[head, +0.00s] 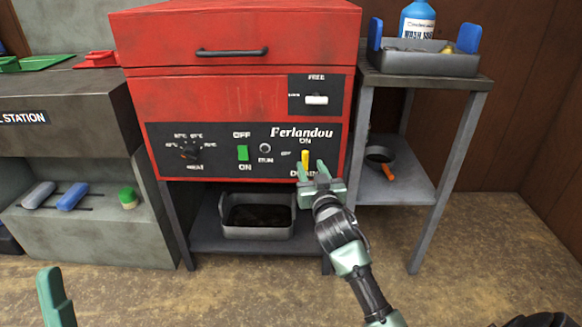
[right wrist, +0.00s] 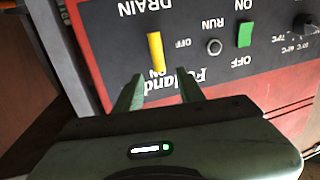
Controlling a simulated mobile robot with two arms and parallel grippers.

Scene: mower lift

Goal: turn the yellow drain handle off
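The yellow drain handle (head: 305,158) is on the black control panel at the front of the red machine. It stands upright, in line with the ON label, with OFF to its left; the right wrist view shows the handle (right wrist: 156,51) upside down. My right gripper (head: 312,169) is in front of the panel, just below and right of the handle. In the right wrist view its two fingers (right wrist: 160,90) are apart with nothing between them, and the handle lies beyond their tips. Only a green fingertip of my left gripper (head: 55,296) shows at the lower left.
A green OFF/ON switch (head: 243,153), a round RUN button (head: 265,149) and a dial (head: 189,150) share the panel. A grey tray (head: 257,229) sits on the shelf below. A side table (head: 430,79) with a blue bottle (head: 417,20) stands at the right.

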